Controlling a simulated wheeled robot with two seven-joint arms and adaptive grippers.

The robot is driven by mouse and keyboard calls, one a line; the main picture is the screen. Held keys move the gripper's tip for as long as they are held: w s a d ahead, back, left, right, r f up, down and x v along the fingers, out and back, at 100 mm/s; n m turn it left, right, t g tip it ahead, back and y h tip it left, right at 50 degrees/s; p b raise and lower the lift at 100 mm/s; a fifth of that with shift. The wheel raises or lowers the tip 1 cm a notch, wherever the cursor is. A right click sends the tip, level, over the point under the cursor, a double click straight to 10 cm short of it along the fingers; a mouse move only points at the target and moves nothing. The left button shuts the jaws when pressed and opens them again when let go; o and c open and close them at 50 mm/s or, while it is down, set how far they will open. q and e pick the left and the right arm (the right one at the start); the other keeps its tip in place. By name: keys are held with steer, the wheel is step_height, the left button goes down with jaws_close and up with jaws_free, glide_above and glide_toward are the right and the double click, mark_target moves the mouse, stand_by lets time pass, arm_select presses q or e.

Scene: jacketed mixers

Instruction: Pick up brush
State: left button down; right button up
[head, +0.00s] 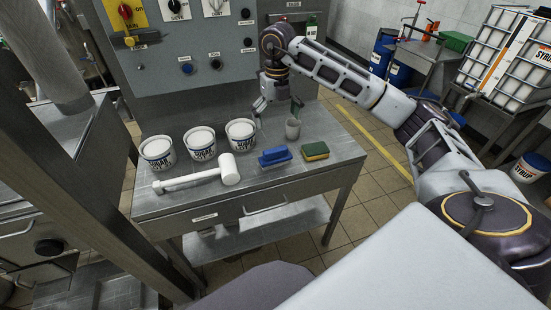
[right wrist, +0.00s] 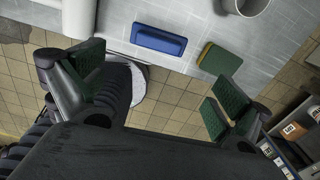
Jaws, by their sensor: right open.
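The blue brush (head: 274,156) lies on the steel table near its front right part, between the white mallet and the sponge. It also shows in the right wrist view (right wrist: 159,40), at the top middle, beyond my fingers. My right gripper (head: 277,104) is open and empty, raised above the back of the table, behind the brush and apart from it. In the right wrist view its two green-padded fingers (right wrist: 158,85) are spread wide with nothing between them. My left gripper is not in view.
A green and yellow sponge (head: 315,151) lies right of the brush. A grey cup (head: 292,129) stands behind them. A white mallet (head: 205,178) lies to the left, before several labelled white tubs (head: 202,143). A control panel (head: 190,50) rises behind the steel table (head: 328,178).

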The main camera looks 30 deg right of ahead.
glide_above(275, 149)
steer(key=f, duration=0.7)
steer(key=shift+s+d+f, duration=0.2)
steer(key=shift+s+f, duration=0.1)
steer(key=shift+f, duration=0.45)
steer(key=shift+f+p, duration=0.3)
steer(key=shift+f, duration=0.1)
steer(key=f, duration=0.3)
steer(key=shift+w+a+f+p, duration=0.15)
steer(key=shift+w+f+p, duration=0.05)
steer(key=shift+f+p, duration=0.15)
steer(key=shift+f, duration=0.4)
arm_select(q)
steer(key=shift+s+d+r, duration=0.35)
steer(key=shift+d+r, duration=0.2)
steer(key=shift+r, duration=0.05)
